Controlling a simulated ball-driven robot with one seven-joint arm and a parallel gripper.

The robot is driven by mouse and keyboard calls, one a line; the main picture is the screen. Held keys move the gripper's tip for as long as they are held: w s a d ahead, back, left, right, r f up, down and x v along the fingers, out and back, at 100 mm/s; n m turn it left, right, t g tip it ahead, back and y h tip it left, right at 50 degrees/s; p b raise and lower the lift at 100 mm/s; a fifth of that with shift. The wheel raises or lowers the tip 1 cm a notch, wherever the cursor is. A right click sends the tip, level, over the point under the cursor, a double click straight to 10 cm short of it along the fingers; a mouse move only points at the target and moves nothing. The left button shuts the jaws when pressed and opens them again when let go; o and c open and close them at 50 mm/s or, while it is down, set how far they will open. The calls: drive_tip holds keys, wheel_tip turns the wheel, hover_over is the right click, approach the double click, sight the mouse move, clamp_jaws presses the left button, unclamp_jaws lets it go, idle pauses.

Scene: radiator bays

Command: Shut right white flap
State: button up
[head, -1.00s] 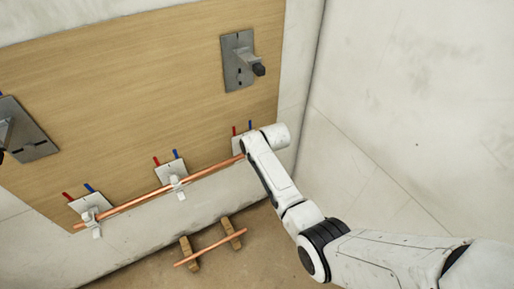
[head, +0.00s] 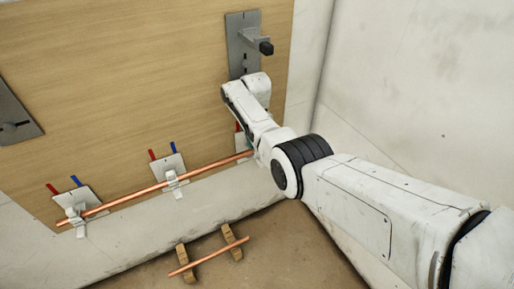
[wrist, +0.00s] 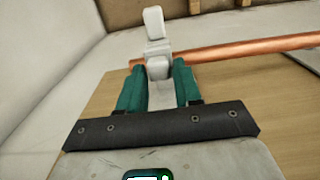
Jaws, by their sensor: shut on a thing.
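The right white flap (wrist: 158,68) is part of the white clip (wrist: 155,46) at the end of the copper pipe (wrist: 245,47) in the wrist view. My gripper (wrist: 158,66) has its two green fingers on either side of the flap and is shut on it. The white upright part of the clip stands beyond the fingers. I cannot tell whether the flap is fully down over the pipe. In the head view my arm hides the right clip and my fingers; the pipe (head: 160,186) runs left from there.
Two other white clips, middle (head: 172,180) and left (head: 77,217), hold the pipe along the wooden board (head: 130,90). A short copper pipe (head: 208,257) lies on wooden blocks on the floor. A bare wall stands at right.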

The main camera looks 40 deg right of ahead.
drive_tip(key=shift+w+f+g+b, duration=0.15)
drive_tip(key=shift+g+b, duration=0.15)
drive_tip(key=shift+b, duration=0.4)
drive_tip(key=o, duration=0.9)
drive_tip(key=shift+c, duration=0.2)
wheel_tip(320, 180, up, 7)
drive_tip(key=p, duration=0.2)
drive_tip(key=shift+w+r, duration=0.2)
drive_tip(key=shift+d, duration=0.1)
